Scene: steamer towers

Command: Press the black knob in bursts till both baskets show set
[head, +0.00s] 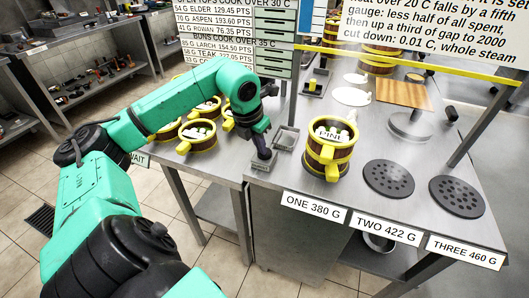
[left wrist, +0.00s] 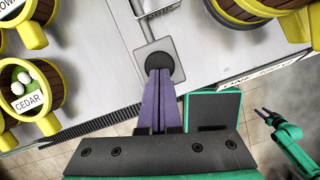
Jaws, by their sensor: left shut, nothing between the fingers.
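The black knob (left wrist: 160,66) sits on a small grey square plate (left wrist: 142,52) in the left wrist view. In the head view the plate (head: 257,166) shows near the table's front edge and the fingers mostly cover the knob. My left gripper (head: 264,157) is shut and empty, its purple fingers (left wrist: 158,85) pointing down with tips at the knob; contact is hard to tell. Baskets with yellow rims, marked PINE (head: 331,134) on top, stand stacked above label ONE. My right gripper (left wrist: 264,113) hangs off to the right with its fingers apart.
Bare perforated discs lie above label TWO (head: 388,179) and label THREE (head: 457,196). Several more baskets (head: 197,135) stand to the left, one marked CEDAR (left wrist: 30,90). A small metal tray (head: 286,138) is beside the knob. A yellow bar (head: 420,66) crosses the back.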

